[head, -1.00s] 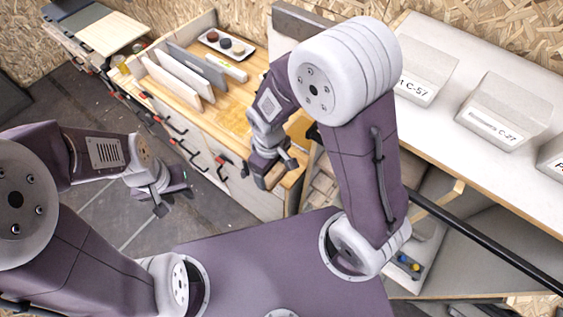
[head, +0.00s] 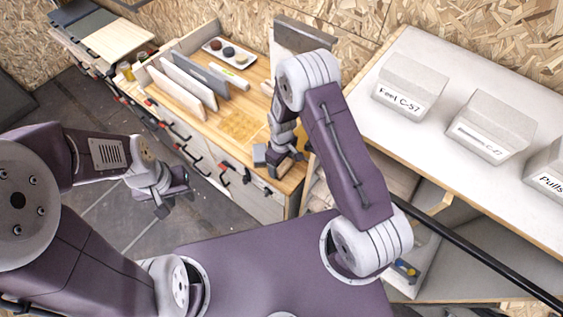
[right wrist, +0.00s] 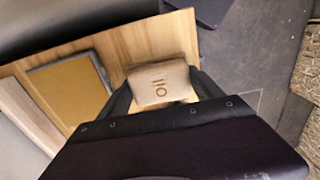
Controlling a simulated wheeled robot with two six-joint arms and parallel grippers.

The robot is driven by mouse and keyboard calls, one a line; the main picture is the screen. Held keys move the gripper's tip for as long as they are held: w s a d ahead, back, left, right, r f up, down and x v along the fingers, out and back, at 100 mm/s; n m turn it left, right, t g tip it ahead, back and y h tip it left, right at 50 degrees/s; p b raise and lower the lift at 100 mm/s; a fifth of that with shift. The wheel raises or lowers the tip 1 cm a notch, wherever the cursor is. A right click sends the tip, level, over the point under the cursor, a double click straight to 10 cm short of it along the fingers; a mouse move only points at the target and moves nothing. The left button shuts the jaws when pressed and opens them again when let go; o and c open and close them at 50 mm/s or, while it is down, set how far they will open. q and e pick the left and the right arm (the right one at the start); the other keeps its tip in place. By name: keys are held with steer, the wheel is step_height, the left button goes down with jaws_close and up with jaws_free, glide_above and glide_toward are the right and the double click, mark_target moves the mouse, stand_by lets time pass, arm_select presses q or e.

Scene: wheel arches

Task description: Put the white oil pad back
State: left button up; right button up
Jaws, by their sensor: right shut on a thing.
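In the head view my right gripper (head: 272,158) is at the right front end of the wooden worktop (head: 262,85); the pad cannot be made out there. Whether the pad touches the wood is unclear. My left gripper (head: 176,203) is empty, its fingers apart, over the floor in front of the drawers.
A yellowish square (head: 240,125) lies on the worktop left of my right gripper. Upright white and grey boards (head: 188,82) stand farther left, with a tray of small round pads (head: 228,52) behind. Labelled boxes (head: 410,90) stand on the right shelf.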

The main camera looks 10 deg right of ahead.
mark_target(282, 164)
steer(key=shift+f, duration=0.1)
steer(key=o, duration=1.2)
steer(key=shift+r, duration=0.3)
step_height(282, 164, up, 12)
steer(key=shift+f+b, duration=0.15)
steer(key=shift+b, duration=1.05)
